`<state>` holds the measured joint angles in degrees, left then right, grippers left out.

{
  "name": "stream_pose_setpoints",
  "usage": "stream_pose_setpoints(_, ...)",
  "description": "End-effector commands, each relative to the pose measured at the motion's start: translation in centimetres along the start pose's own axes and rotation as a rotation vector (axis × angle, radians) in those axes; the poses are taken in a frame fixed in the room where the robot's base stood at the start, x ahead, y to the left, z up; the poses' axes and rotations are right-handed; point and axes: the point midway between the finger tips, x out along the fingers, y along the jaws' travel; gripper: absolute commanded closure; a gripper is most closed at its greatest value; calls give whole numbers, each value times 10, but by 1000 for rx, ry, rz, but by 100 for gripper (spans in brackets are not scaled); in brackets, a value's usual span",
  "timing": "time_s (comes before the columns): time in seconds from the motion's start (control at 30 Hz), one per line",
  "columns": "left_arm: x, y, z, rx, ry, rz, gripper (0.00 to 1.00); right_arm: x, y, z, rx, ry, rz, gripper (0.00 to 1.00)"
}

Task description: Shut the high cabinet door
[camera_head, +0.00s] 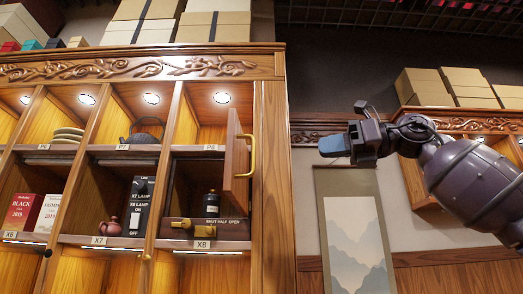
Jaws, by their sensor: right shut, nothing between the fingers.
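The high cabinet door (236,160) is a small wooden panel on the compartment above the X8 label. It stands open, swung out toward me, with its brass bar handle (251,157) toward the right. The open compartment (185,188) behind it is partly hidden by the door; a dark canister (211,204) stands inside. My right gripper (335,145) is shut and empty, in the air to the right of the door, with its blue-grey fingertips pointing left. It is clearly apart from the door and handle. My left gripper is out of view.
The tall carved cabinet (272,180) fills the left side. Its shelves hold a dark teapot (142,132), plates (68,135), a small clay pot (109,227) and boxes. A hanging scroll (357,235) is on the wall behind my right arm. Boxes top a cabinet (474,125) at right.

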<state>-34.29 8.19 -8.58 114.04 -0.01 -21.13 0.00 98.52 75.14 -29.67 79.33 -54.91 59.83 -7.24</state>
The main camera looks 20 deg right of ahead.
Motion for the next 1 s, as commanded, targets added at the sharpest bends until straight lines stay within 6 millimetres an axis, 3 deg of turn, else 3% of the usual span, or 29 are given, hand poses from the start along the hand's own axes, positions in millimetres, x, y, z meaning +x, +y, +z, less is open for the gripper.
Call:
stream_pose_setpoints(0.1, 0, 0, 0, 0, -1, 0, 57, -8, 4, 8, -23, 1, -17, 100)
stream_pose_setpoints(0.27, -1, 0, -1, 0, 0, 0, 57, 0, 5, 10, -25, 3, -18, 100)
stream_pose_setpoints(1.0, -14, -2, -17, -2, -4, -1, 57, 118, 4, 10, -23, 1, -16, 100)
